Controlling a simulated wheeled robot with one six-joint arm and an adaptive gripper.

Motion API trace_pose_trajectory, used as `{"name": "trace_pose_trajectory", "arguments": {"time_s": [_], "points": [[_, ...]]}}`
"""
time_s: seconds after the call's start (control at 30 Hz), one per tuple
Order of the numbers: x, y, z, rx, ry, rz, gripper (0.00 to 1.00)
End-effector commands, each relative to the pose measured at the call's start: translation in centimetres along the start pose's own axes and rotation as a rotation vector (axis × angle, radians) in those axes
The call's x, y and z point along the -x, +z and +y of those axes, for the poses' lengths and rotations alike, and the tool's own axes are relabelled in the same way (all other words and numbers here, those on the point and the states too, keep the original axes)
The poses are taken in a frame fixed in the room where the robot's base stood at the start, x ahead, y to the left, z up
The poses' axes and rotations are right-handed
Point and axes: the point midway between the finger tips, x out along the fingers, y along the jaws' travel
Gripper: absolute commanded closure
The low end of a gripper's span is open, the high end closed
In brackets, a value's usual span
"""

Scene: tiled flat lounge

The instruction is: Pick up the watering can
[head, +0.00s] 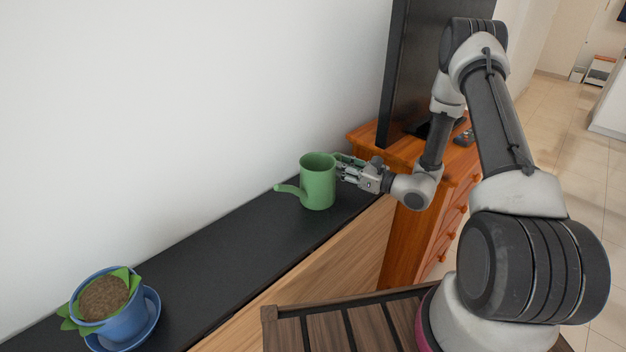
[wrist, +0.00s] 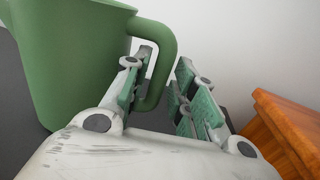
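The green watering can (head: 318,184) stands upright on the black top of a low cabinet, its spout to the left and its handle to the right. In the wrist view the can (wrist: 75,60) fills the left side, and its looped handle (wrist: 165,45) reaches between my fingers. My gripper (head: 350,174) is at the handle side of the can. In the wrist view my gripper (wrist: 165,90) is open, with one finger at the loop's opening and the other right of the handle. A gap shows between the handle and the right finger. Contact with the left finger is unclear.
A blue pot with a plant (head: 105,305) stands on the black top (head: 225,262) at the near left. A white wall runs behind. An orange-brown drawer chest (head: 405,235) with a dark upright panel (head: 400,75) stands right of the can. The black top between pot and can is clear.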

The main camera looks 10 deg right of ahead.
Motion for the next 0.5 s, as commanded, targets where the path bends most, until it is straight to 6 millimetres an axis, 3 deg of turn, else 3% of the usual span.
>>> {"name": "trace_pose_trajectory", "arguments": {"time_s": [0.27,0.43,0.5], "points": [[-0.51,0.0,0.34,0.0,-0.003,0.0,0.73],[-0.5,0.0,0.33,0.001,-0.003,0.0,1.0],[-0.5,0.0,0.33,0.001,-0.003,0.0,1.0]]}}
